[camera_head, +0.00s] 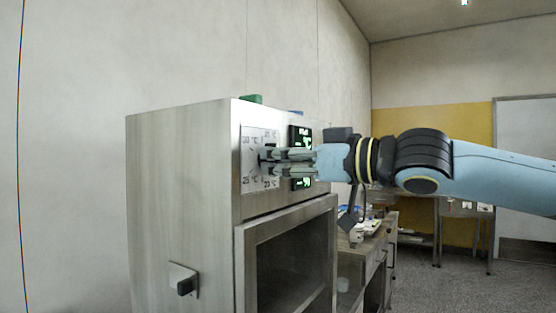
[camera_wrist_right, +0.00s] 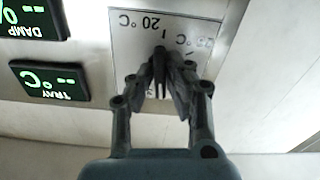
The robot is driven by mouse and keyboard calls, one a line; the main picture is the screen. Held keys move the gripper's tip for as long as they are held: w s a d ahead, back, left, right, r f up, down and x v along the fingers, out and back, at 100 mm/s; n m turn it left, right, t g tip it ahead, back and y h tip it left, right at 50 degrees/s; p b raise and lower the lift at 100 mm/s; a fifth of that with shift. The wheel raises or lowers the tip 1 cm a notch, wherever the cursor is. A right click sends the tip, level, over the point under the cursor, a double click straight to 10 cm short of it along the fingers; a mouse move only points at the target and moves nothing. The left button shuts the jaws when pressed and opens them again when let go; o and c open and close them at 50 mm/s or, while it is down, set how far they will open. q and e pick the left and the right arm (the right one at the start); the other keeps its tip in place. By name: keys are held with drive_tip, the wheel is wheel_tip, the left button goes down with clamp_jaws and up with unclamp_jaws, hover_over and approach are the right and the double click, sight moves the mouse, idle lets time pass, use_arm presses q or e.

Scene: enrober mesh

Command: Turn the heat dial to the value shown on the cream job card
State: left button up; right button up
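The heat dial is a dark knob (camera_wrist_right: 160,52) on a pale plate (camera_head: 250,178) printed with °C values, on the front of a metal cabinet. My right gripper (camera_head: 268,157) is level with the dial, its fingers pointing at the plate. In the right wrist view my right gripper (camera_wrist_right: 160,75) has its fingertips drawn close together on the knob, covering much of it. An upside-down "20 °C" and part of a "25 °C" mark show beside it there. Where the knob points is unclear. I cannot make out the cream job card. My left gripper is out of view.
Lit displays, DAMP (camera_wrist_right: 30,18) and TRAY (camera_wrist_right: 48,80), sit beside the dial plate. A green object (camera_head: 251,98) lies on the cabinet top (camera_head: 225,104). Below is an open cabinet bay (camera_head: 290,270). A square-plated black knob (camera_head: 184,285) juts from the cabinet's left side.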

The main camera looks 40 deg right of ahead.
clamp_jaws()
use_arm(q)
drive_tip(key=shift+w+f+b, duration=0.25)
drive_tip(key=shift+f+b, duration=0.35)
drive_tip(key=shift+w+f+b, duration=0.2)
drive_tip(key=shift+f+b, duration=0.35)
use_arm(e)
drive_tip(key=n, duration=0.9)
drive_tip(key=shift+n, duration=0.7)
drive_tip(key=o, duration=0.5)
unclamp_jaws()
drive_tip(key=shift+o, duration=0.8)
drive_tip(key=shift+w+a, duration=0.1)
drive_tip(key=shift+w, duration=0.05)
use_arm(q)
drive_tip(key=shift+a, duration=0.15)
